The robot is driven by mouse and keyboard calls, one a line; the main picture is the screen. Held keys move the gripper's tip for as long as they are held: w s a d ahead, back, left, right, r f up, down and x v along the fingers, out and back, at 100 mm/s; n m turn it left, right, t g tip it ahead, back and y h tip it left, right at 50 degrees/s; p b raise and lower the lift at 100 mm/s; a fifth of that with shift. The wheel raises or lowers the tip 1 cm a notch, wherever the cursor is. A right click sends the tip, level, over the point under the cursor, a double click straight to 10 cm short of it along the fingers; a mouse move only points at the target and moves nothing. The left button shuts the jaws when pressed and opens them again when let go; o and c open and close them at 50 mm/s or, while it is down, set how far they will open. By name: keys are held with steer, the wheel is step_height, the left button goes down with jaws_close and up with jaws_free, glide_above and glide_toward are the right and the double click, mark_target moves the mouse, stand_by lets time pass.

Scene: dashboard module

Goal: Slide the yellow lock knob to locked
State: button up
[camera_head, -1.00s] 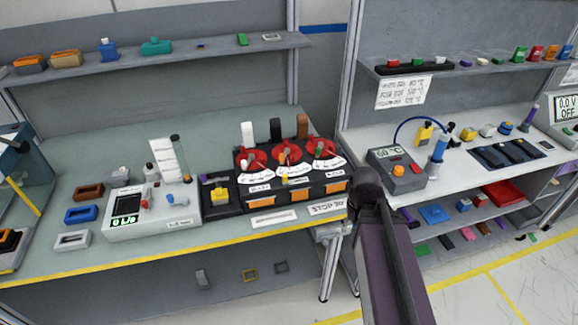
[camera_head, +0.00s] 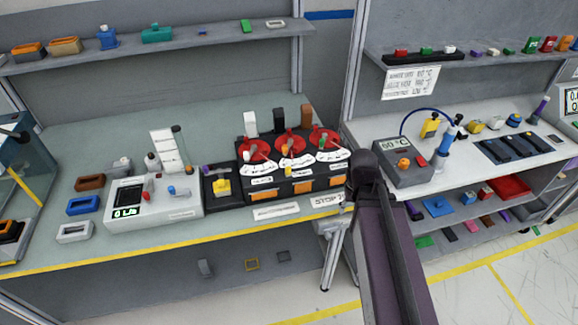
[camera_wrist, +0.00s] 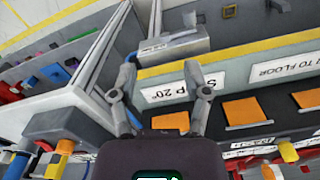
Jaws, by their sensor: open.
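The black dashboard module (camera_head: 270,192) stands on the left bench, with several red dials (camera_head: 257,150) and orange plates along its front. A small yellow knob (camera_head: 288,171) shows on its front. A larger yellow block-shaped knob (camera_head: 222,187) sits on a black base to its left. I cannot tell for certain which is the lock knob, nor its setting. In the wrist view a yellow knob (camera_wrist: 288,152) shows at lower right, beside the orange plates (camera_wrist: 240,110). My gripper (camera_wrist: 163,88) is open and empty, left of these plates in that view. The head view does not show its fingers.
A white meter box (camera_head: 150,207) stands left of the module. The yellow-striped bench edge (camera_head: 190,241) runs in front. To the right is another bench with a grey temperature box (camera_head: 403,170). Bench posts (camera_wrist: 95,60) show near my gripper.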

steer(key=w+a+r+n+p, duration=0.4)
steer(key=w+a+r+p, duration=0.4)
steer(key=a+r+p, duration=0.25)
step_height(320, 180, up, 7)
steer(key=n+p, duration=0.2)
steer(key=p, duration=0.5)
glide_above(288, 168)
steer(key=shift+r, duration=0.15)
steer(key=shift+b, duration=0.3)
step_height(288, 168, down, 14)
steer(key=b, duration=1.3)
steer(key=shift+r, duration=0.1)
jaws_close()
